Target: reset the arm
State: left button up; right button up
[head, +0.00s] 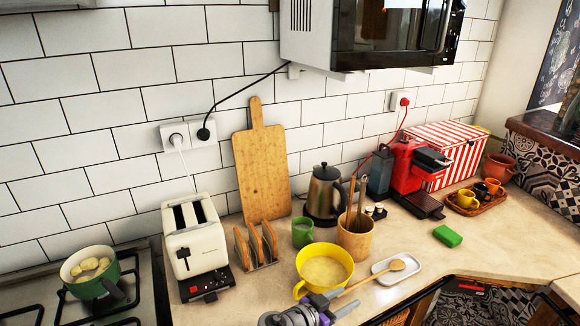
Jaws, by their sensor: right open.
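My right gripper (322,303) shows at the bottom edge of the head view, seen from above. It is open, and I see nothing held in it. It is in front of the yellow pot (325,271) and close to it in the picture; I cannot tell whether they touch. A wooden spoon (372,276) lies across a white spoon rest (396,268) with its handle towards the gripper. My left gripper is not in view.
A toaster (195,243), toast rack (256,247), green mug (302,232), utensil holder (355,238) and kettle (324,195) crowd the counter. A red coffee machine (408,165) and green sponge (447,236) are right. The counter's front right is clear. A microwave (370,35) hangs above.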

jog(key=s+d+f+n+g+y, duration=0.2)
jog(key=s+n+y, duration=0.2)
jog(key=s, duration=0.4)
jog(key=s+d+f+n+g+y, duration=0.1)
jog(key=s+d+n+y, duration=0.25)
jog(key=s, duration=0.45)
jog(key=s+a+n+y, duration=0.3)
jog(key=s+a+y, duration=0.1)
jog(key=s, duration=0.2)
jog(key=shift+s+a+f, duration=0.15)
jog(key=shift+f, duration=0.3)
jog(key=shift+y, duration=0.25)
